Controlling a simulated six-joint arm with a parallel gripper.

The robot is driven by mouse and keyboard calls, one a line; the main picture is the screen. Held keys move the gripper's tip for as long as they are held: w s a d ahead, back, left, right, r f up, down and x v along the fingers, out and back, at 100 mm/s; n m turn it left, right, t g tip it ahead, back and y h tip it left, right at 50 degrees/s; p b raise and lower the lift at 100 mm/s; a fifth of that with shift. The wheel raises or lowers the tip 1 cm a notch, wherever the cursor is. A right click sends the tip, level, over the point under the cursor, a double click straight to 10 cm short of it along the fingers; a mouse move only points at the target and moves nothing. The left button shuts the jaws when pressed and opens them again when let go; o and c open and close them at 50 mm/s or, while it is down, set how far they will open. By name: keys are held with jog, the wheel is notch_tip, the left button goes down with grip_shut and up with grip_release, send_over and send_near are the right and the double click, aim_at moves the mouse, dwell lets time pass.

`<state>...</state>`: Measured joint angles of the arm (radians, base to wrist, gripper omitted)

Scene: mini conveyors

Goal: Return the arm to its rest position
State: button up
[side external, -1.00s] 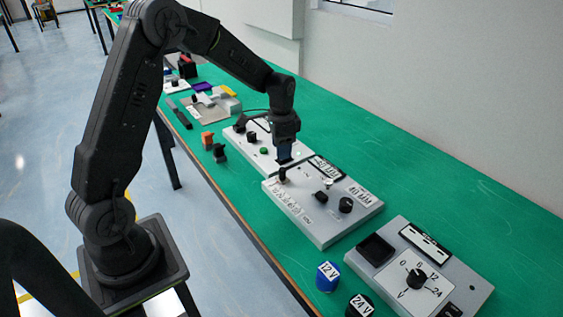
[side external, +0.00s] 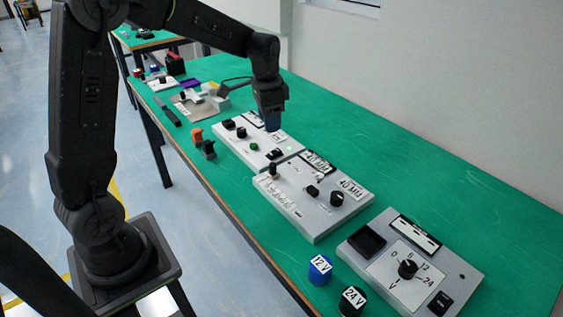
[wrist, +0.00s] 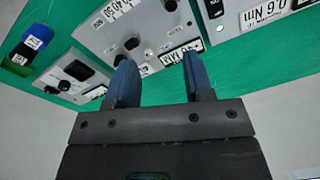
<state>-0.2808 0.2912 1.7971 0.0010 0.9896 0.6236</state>
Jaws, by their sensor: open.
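My gripper (side external: 272,122) hangs above the far control box (side external: 262,140) in the side external view, pointing down. In the wrist view its two blue fingers (wrist: 158,78) are apart with nothing between them. The gripper is clear of the middle control box (side external: 318,208), which carries black knobs and a "40 MM" label. How high the fingertips are above the far box is hard to tell.
A near grey box (side external: 385,290) has a voltage dial. A blue "12 V" block (side external: 320,268) and a black "24 V" block (side external: 352,300) stand at the table's front edge. Orange (side external: 196,136) and black (side external: 208,150) pieces sit by the far box. The green table's (side external: 430,160) right side is clear.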

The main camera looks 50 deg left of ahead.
jog(key=s+d+r+n+t, duration=0.1)
jog(key=s+d+r, duration=0.1)
jog(key=s+d, duration=0.2)
jog(key=s+d+r+n+t, duration=0.1)
jog(key=s+d+r+t, duration=0.1)
jog(key=s, duration=0.8)
jog(key=s+d+r+n+t, duration=0.1)
jog(key=s+d+r+n, duration=0.1)
jog(key=s+d+r, duration=0.2)
jog(key=s+d, duration=0.2)
jog(key=s, duration=0.1)
jog(key=shift+s+t, duration=0.3)
jog(key=shift+t, duration=0.1)
